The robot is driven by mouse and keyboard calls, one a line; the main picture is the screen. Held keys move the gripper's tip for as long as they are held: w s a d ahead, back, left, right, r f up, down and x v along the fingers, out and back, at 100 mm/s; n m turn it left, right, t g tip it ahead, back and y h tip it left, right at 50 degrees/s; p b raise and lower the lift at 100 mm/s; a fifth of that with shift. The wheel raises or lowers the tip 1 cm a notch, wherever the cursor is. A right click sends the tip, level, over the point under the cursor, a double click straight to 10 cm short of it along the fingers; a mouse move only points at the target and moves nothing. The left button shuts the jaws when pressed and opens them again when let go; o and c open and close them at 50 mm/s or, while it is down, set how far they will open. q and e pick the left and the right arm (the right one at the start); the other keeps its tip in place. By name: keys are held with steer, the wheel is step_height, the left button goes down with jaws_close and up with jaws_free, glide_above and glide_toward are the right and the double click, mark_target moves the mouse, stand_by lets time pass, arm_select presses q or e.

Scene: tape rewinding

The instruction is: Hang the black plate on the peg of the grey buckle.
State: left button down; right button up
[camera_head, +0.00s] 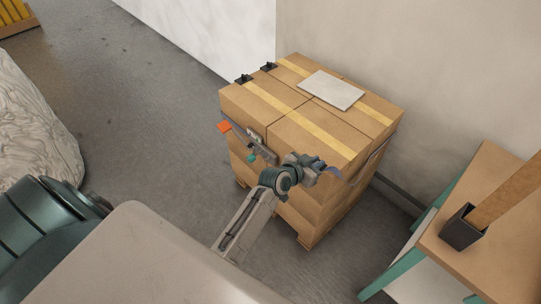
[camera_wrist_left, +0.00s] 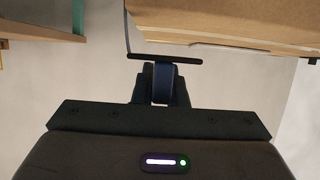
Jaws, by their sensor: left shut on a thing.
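My left gripper (camera_head: 322,168) is in front of the near face of the stacked cardboard boxes. It is shut on a thin dark piece that looks like the black plate (camera_wrist_left: 182,60), seen nearly edge-on across the fingertips in the left wrist view, where the gripper (camera_wrist_left: 160,82) also shows. In the head view the plate is too small to make out clearly. A small grey fitting that may be the buckle (camera_head: 254,136) sits on the dark strap at the left face of the boxes, apart from the gripper. Its peg cannot be made out. My right gripper is not in view.
The boxes (camera_head: 318,128) stand on a pallet near the wall, with a grey sheet (camera_head: 332,90) and two small black pieces (camera_head: 243,79) on top. An orange tag (camera_head: 224,127) is near the strap. A wooden table (camera_head: 490,215) stands right.

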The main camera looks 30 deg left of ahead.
arm_select(q)
steer(key=shift+d+r, duration=0.1)
steer(key=shift+r, duration=0.3)
steer(key=s+a+r+n+y, duration=0.1)
steer(key=s+r+y, duration=0.1)
steer(key=r, duration=0.7)
steer(key=s+a+r+n+y, duration=0.1)
steer(key=s+r+n, duration=0.1)
steer(key=s+r, duration=0.3)
step_height(320, 180, up, 4)
steer(key=shift+s+t+y, duration=0.3)
steer(key=shift+y, duration=0.1)
